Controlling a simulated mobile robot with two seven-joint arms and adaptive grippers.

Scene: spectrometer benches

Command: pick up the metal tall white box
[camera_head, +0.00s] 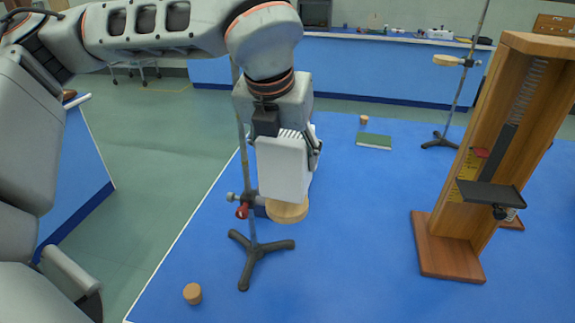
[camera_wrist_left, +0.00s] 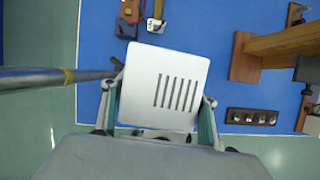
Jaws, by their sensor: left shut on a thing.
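The tall white box (camera_head: 284,170) has a plain pale side and a row of slots at its top. My left gripper (camera_head: 288,146) points down and is shut on the box, with a finger on either side. In the left wrist view, the slotted white face (camera_wrist_left: 140,75) fills the middle, between the fingers (camera_wrist_left: 160,94) of the same gripper. The box looks upright; its lower edge overlaps a round wooden piece, and I cannot tell whether they touch. My right gripper is out of view.
A stand with a black tripod base (camera_head: 248,252) and upright rod is close beside the box. The round wooden piece (camera_head: 288,212) is below it. A cork (camera_head: 192,293) lies front left. A wooden frame (camera_head: 450,245) stands right. A green book (camera_head: 373,141) lies behind. The blue table's middle is clear.

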